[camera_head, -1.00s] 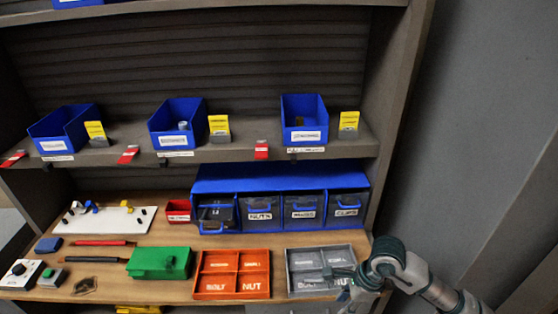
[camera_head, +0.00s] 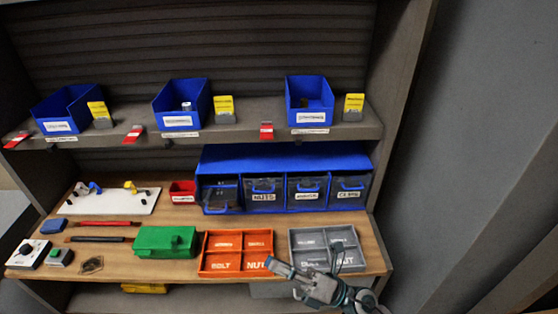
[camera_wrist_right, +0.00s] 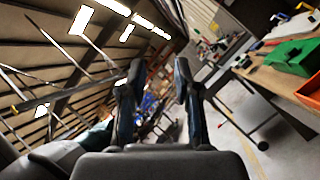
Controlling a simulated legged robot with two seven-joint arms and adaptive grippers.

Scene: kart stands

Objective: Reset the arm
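My right gripper (camera_head: 308,276) is at the front edge of the wooden bench, in front of the grey compartment tray (camera_head: 361,258) and beside the orange tray's lower right corner. In the right wrist view my right gripper (camera_wrist_right: 160,85) shows two dark fingers spread apart with nothing between them. The gap looks out over the room. My right arm comes in from the bottom right in the head view. My left gripper is in neither view.
The bench (camera_head: 110,266) holds an orange tray (camera_head: 237,265), a green box (camera_head: 166,241), a white board (camera_head: 110,202) and a blue drawer unit (camera_head: 285,160). Blue bins (camera_head: 181,121) stand on the shelf above. A grey wall (camera_head: 480,150) is on the right.

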